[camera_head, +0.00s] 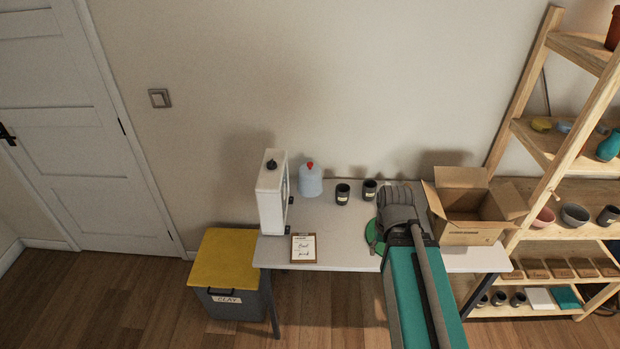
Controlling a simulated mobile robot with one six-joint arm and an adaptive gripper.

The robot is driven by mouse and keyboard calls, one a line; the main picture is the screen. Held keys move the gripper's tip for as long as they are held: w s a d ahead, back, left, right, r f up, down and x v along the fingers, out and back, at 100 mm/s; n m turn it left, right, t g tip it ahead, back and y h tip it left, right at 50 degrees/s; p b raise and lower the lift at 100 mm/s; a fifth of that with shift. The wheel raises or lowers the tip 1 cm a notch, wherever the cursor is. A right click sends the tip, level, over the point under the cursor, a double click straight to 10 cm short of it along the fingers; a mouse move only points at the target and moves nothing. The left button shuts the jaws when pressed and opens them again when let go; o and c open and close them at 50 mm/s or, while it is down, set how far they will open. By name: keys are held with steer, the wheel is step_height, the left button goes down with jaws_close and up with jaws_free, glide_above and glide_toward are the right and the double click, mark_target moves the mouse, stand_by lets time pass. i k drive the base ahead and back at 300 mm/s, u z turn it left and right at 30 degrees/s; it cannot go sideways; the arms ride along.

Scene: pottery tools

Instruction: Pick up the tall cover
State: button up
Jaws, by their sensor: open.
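A tall pale blue domed cover (311,182) with a red knob stands upright on the table, against the wall side and just right of the white upright appliance. My gripper (396,196), at the end of my grey arm, is over the right half of the table, well to the right of the cover and apart from it. It is open, and I see nothing held in it. My arm hides its fingertips and part of the tabletop below.
The white appliance (271,197) stands close left of the cover. Two dark cups (342,194) stand to its right. A clipboard (303,248) lies at the front edge. A green disc (374,237) is partly hidden by my arm. An open cardboard box (470,238) is at the right.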

mark_target(309, 173)
steer(key=k, duration=0.65)
steer(key=z, duration=0.55)
steer(key=i, duration=0.9)
steer(key=z, duration=0.45)
steer(key=i, duration=1.3)
steer(key=u, duration=0.8)
